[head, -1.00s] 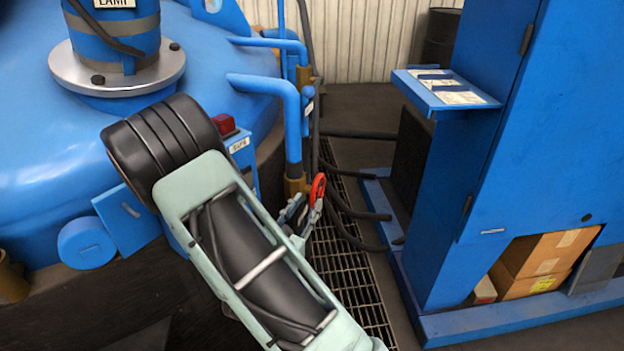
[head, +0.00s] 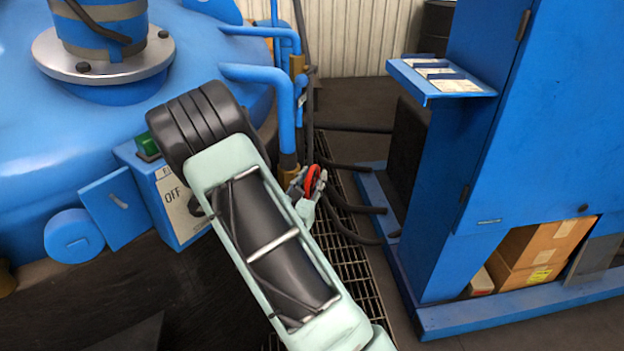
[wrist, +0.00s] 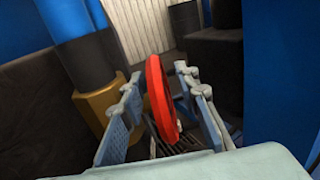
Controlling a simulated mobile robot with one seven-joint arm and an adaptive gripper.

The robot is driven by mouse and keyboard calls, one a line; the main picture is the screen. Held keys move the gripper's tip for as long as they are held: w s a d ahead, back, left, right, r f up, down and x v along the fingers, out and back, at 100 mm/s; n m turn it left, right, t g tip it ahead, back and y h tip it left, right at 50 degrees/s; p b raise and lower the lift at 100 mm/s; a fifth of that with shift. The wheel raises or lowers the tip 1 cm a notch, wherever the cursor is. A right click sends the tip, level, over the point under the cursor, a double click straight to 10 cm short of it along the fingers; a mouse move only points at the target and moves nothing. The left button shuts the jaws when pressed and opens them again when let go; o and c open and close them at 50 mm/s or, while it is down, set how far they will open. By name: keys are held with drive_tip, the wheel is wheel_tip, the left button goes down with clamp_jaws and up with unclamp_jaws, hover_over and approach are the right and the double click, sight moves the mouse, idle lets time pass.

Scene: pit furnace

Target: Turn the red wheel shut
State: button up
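The red wheel (wrist: 160,98) shows nearly edge-on in the wrist view, between the two fingers of my gripper (wrist: 158,105). The fingers stand apart with a gap on each side of the wheel, wider on the left low down; I see no clear contact. In the head view the red wheel (head: 313,180) is by the brass valve at the foot of the blue pipe (head: 286,120), and my gripper (head: 306,184) is around or right beside it. My arm hides part of this area.
A blue cabinet (head: 520,150) with a small shelf is on the right. Black hoses (head: 350,207) run over the floor grating (head: 360,270). The blue furnace lid (head: 60,150) fills the left.

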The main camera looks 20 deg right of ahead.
drive_tip(key=shift+c, duration=0.4)
clamp_jaws()
drive_tip(key=shift+r+p, duration=0.1)
drive_tip(key=shift+p, duration=0.2)
